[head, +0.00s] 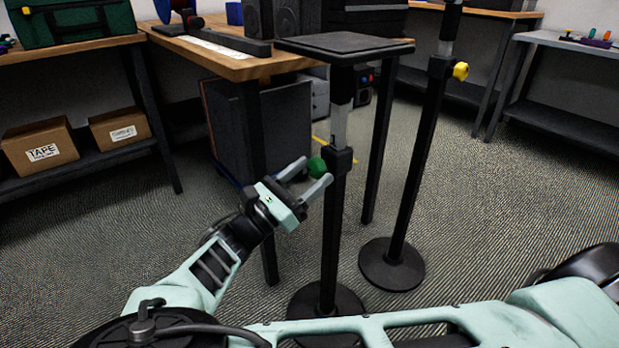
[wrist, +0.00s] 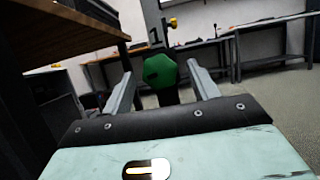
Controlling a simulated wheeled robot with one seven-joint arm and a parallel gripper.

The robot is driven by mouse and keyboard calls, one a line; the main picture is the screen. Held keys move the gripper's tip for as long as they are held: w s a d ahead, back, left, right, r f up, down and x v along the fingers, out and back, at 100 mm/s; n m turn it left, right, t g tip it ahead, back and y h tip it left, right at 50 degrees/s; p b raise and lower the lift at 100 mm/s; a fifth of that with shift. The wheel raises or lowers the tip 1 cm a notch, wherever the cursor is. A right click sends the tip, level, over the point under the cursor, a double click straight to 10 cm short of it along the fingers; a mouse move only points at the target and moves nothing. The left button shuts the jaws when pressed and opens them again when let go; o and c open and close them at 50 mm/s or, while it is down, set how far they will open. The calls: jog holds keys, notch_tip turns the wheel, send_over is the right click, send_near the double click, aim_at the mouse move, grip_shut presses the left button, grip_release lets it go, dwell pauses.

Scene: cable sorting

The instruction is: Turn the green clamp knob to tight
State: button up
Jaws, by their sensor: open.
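The green clamp knob (head: 317,167) sits on the dark collar of a black stand (head: 333,215) with a flat square top (head: 345,46) and a round base. My gripper (head: 311,175) is open beside the knob, with its fingers reaching toward the stand. In the wrist view the green knob (wrist: 160,70) lies between the two spread fingers (wrist: 163,88), toward their far ends, with gaps on both sides. The knob's marking, if any, is too small to read.
A second black stand (head: 412,170) with a yellow knob (head: 460,71) stands to the right. A wooden-topped table (head: 225,62) is behind on the left, its leg close to my arm. Boxes (head: 40,146) lie on a left shelf. Carpet (head: 500,210) is clear at the right.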

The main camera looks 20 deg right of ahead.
jog(key=shift+d+r, duration=0.1)
jog(key=shift+d, duration=0.15)
jog(key=c, duration=1)
